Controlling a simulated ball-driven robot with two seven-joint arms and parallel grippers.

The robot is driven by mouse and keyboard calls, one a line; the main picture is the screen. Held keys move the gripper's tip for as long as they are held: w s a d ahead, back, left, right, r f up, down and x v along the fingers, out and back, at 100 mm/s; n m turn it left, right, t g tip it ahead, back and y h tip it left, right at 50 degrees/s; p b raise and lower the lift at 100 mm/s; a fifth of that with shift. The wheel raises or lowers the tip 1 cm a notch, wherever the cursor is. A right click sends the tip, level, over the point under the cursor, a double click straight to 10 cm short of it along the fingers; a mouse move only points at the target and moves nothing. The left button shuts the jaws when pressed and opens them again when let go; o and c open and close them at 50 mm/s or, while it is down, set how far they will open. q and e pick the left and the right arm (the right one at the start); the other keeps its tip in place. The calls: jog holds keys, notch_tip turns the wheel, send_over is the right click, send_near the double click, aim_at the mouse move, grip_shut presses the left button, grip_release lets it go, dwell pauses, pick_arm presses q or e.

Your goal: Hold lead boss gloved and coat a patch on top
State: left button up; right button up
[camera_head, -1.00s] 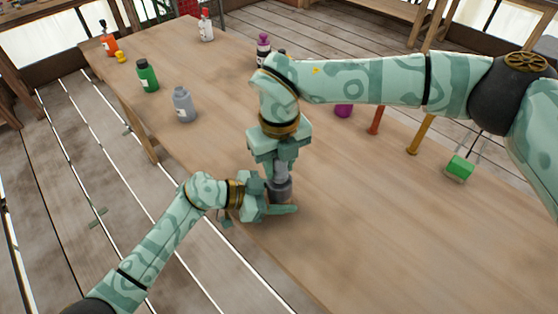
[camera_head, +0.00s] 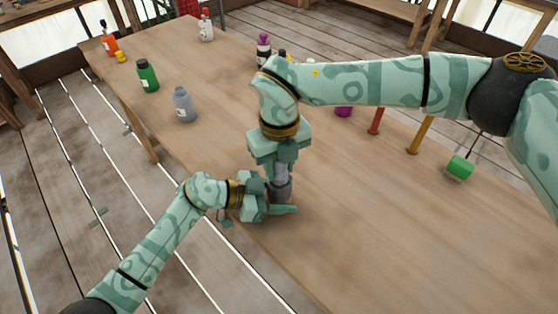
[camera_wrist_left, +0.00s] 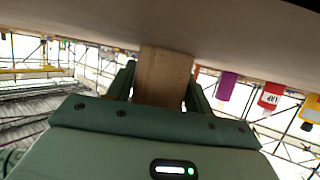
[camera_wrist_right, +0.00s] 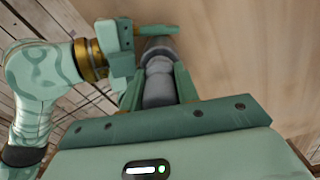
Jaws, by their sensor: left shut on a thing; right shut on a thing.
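A grey piece, apparently the lead boss (camera_head: 281,188), stands over the tabletop near its front edge, with a darker, wider lower part. My right gripper (camera_head: 281,168) comes from above, shut on the grey piece's upper part; its ribbed grey body shows between the fingers in the right wrist view (camera_wrist_right: 158,82). My left gripper (camera_head: 272,202) is low beside the grey piece, one finger passing in front of its base. In the left wrist view, a brown-looking piece (camera_wrist_left: 163,75) sits between the left fingers; I cannot tell whether it belongs to the boss. The boss's top is hidden.
A grey bottle (camera_head: 184,105) and a green bottle (camera_head: 148,76) stand at the left of the table (camera_head: 370,215). An orange bottle (camera_head: 109,43) and a white bottle (camera_head: 206,26) stand at the back. A green block (camera_head: 460,168) is at the right. The front right tabletop is clear.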

jog(key=shift+s, duration=0.55)
jog(key=shift+w, duration=1.1)
jog(key=shift+s, duration=1.1)
jog(key=shift+w, duration=1.1)
jog(key=shift+s, duration=0.55)
jog(key=d+r, duration=0.5)
jog(key=r, duration=0.2)
